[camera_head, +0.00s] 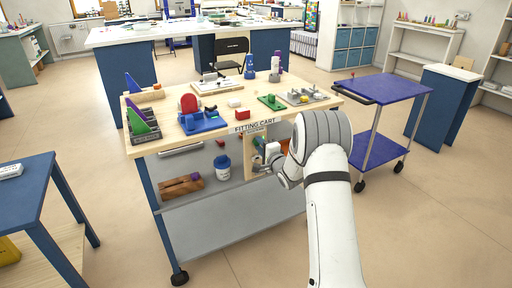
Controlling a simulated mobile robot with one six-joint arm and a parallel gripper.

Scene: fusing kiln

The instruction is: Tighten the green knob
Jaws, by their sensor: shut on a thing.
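My gripper (262,162) is at the upright wooden panel (250,157) under the front edge of the fitting cart's top. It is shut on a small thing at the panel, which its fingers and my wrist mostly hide. A small patch of green (258,142) shows on the panel just above the fingers, apparently part of the green knob. How far the knob is turned cannot be told from this view.
The fitting cart (235,128) carries blocks, a blue fixture (203,122) and a green plate (271,102) on top. Its lower shelf holds a blue-lidded jar (222,168) and a wooden block (181,187). A blue trolley (383,87) stands at right.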

